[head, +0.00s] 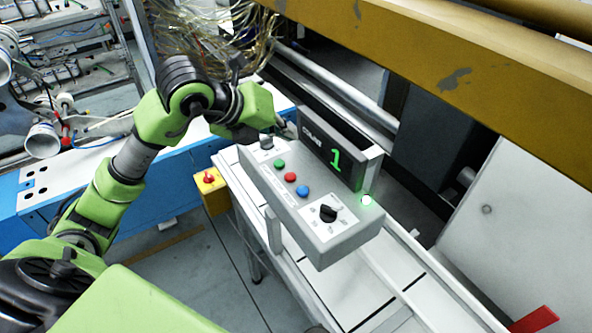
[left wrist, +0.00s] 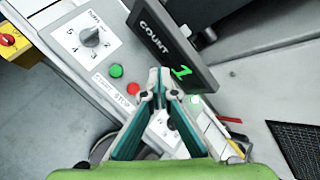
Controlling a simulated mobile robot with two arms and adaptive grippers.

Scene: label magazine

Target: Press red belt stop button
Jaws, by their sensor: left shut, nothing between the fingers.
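The red button (head: 290,177) sits on a grey control box (head: 345,240) between a green button (head: 279,163) and a blue button (head: 302,191). In the left wrist view the red button (left wrist: 132,88) shows just left of my left gripper (left wrist: 159,73), beside a printed start/stop label. The gripper's teal fingers are shut and empty, over the panel and apart from the red button in the picture. The blue button is hidden there. In the head view my left gripper (head: 284,124) is partly hidden at the box's far end. My right gripper is not in view.
A display (head: 335,158) reading a green 1 stands up behind the buttons. Knobs sit at both ends of the panel (head: 328,213). A yellow box with a red knob (head: 209,178) is to the left. A yellow beam (head: 450,75) crosses above right.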

